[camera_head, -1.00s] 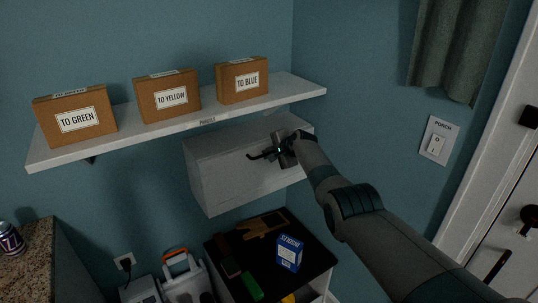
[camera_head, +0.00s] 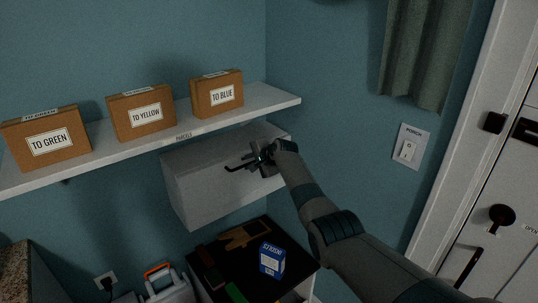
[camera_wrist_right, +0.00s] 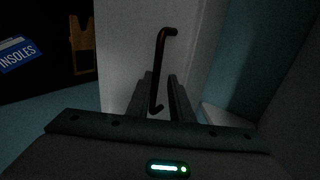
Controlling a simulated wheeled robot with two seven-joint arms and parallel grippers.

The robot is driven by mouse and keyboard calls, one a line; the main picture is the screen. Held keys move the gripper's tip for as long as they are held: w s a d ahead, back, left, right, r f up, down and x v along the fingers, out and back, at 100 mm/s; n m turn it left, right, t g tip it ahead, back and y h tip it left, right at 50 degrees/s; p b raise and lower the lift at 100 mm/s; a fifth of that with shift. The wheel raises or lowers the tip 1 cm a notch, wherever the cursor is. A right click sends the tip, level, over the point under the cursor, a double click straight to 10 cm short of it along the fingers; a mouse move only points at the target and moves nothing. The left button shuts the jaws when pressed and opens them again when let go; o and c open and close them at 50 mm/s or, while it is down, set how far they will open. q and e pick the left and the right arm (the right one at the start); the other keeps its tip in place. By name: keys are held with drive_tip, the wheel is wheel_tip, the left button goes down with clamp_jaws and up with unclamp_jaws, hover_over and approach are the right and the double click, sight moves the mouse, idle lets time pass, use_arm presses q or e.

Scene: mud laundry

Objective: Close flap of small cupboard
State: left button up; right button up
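The small cupboard (camera_head: 205,185) is a pale box below the wall shelf. Its front flap looks shut or nearly shut; I cannot tell whether a narrow gap remains. A dark bar handle (camera_wrist_right: 160,70) stands out from the flap, and its end also shows in the head view (camera_head: 237,167). My right gripper (camera_head: 256,160) is at the handle, near the cupboard's right end. In the wrist view its two fingers (camera_wrist_right: 161,97) are apart, with the handle between them and space around the bar. My left gripper is not in view.
A shelf (camera_head: 185,137) with several brown parcels runs just above the cupboard. Below stands a black-topped unit (camera_head: 225,265) with a blue insoles box (camera_head: 271,260) and other items. A wall with a porch switch (camera_head: 408,147) and a door (camera_head: 500,190) are at the right.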

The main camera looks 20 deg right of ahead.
drive_tip(key=b+v, duration=0.2)
drive_tip(key=v, duration=1.3)
drive_tip(key=shift+b, duration=0.35)
drive_tip(key=shift+d+f, duration=0.1)
drive_tip(key=shift+f, duration=0.1)
